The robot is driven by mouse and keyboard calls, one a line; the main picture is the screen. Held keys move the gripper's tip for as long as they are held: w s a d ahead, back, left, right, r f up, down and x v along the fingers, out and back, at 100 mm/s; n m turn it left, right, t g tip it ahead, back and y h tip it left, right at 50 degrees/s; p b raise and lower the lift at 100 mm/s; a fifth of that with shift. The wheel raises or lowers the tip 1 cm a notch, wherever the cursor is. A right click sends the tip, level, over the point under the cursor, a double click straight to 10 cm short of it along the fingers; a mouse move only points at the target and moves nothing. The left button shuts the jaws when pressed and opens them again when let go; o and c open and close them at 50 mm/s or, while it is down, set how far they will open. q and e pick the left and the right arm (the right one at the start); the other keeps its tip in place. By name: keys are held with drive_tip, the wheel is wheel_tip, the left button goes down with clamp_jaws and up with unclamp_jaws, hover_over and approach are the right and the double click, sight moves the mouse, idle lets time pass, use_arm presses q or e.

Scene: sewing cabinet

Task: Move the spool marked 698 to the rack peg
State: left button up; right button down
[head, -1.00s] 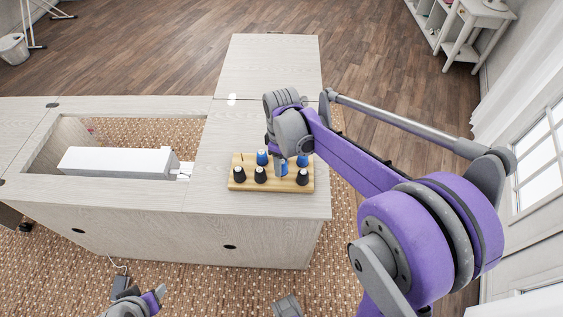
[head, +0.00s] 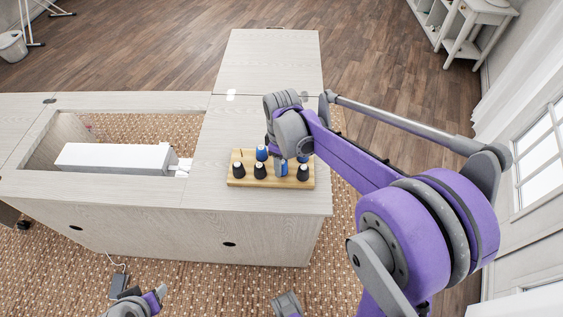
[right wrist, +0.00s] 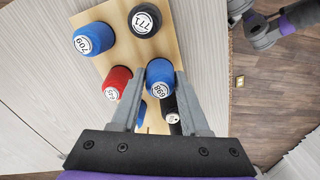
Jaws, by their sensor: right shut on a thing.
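The blue spool marked 698 (right wrist: 159,80) is between the fingers of my right gripper (right wrist: 160,92), which is shut on it. In the head view the held spool (head: 282,169) shows at the front middle of the wooden peg rack (head: 250,183), below my right gripper (head: 281,158). I cannot tell whether it touches the rack. On the rack in the right wrist view are a blue spool marked 709 (right wrist: 94,39), a black spool marked 771 (right wrist: 145,20) and a red spool (right wrist: 117,83). My left gripper (head: 140,302) is at the bottom edge of the head view; its fingers are unclear.
The rack stands on the pale cabinet top (head: 210,190), near its right edge. A white machine (head: 115,158) lies in the cabinet opening to the left. Another black spool (right wrist: 173,116) is close beside my right finger.

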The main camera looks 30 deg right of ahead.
drive_tip(key=shift+f, duration=0.1)
drive_tip(key=shift+c, duration=1.6)
unclamp_jaws()
wheel_tip(320, 180, up, 11)
drive_tip(key=p, duration=0.1)
drive_tip(key=s+a+f+m+t+p, duration=0.1)
drive_tip(key=s+a+m+t+p, duration=0.1)
drive_tip(key=s, duration=0.5)
drive_tip(key=s+a+f+m+t+p, duration=0.1)
drive_tip(key=s+a+m+t+p, duration=0.2)
drive_tip(key=s, duration=0.5)
drive_tip(key=shift+s+a+m+p, duration=0.3)
drive_tip(key=shift+a+m, duration=0.6)
drive_tip(key=shift+m, duration=0.3)
